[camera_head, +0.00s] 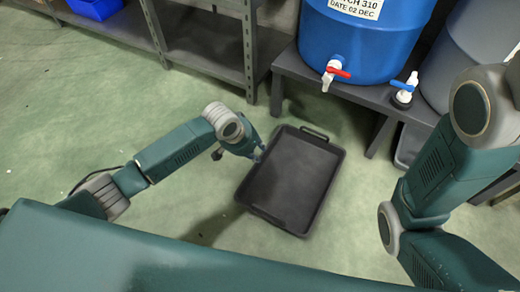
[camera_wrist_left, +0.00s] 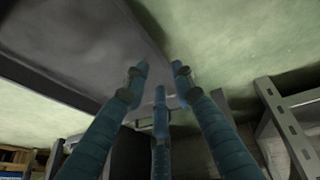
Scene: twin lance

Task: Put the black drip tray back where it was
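The black drip tray (camera_head: 292,185) is a shallow rectangular pan with raised walls and a handle at each short end. It shows in the middle of the head view, over the green floor, and looks empty. I cannot tell whether it rests on the floor or is slightly raised. My left gripper (camera_head: 262,153) is at its left long wall. In the left wrist view, the gripper's fingertips (camera_wrist_left: 160,72) come close together around the edge of the tray (camera_wrist_left: 65,45). The frames do not show whether they pinch it. My right arm shows at the right, but its gripper is out of view.
A dark low bench (camera_head: 345,98) carries a blue barrel (camera_head: 362,38) with a red-handled tap and a grey barrel (camera_head: 478,50) with a blue-handled tap. Another dark tray (camera_head: 408,148) is under the bench. A grey shelf (camera_head: 205,42) stands at the back left. The floor (camera_head: 90,130) at left is clear.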

